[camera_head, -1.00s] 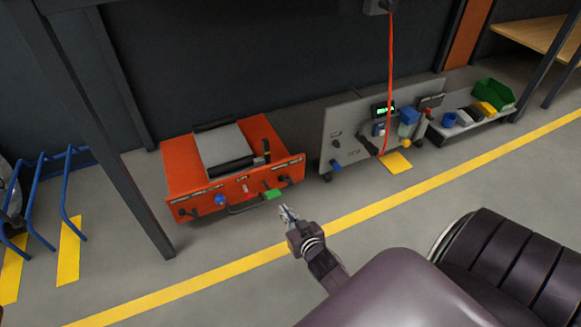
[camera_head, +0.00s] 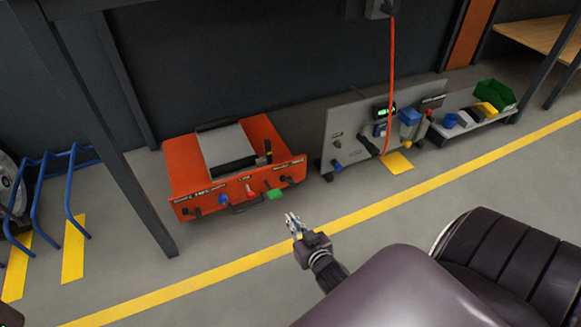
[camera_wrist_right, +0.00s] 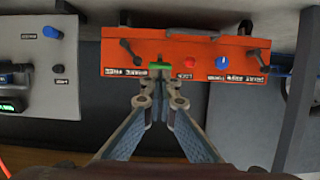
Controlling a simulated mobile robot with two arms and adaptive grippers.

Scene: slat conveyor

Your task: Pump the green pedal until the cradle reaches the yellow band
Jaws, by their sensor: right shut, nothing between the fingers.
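The green pedal (camera_head: 274,194) sticks out low from the front of an orange lift unit (camera_head: 183,159) on the floor. A grey cradle plate (camera_head: 226,146) lies on top of the unit. My right gripper (camera_head: 291,217) is shut and empty, in front of the pedal and apart from it in the head view. In the right wrist view the pedal (camera_wrist_right: 159,66) shows just beyond the fingertips (camera_wrist_right: 160,84); I cannot tell the exact gap. I cannot make out a yellow band on the unit.
A grey panel cart (camera_head: 345,131) with a red hose (camera_head: 391,75) stands right of the unit. A dark post (camera_head: 128,185) and blue rack (camera_head: 72,165) stand at the left. Open grey floor with a yellow line (camera_head: 240,255) lies in front.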

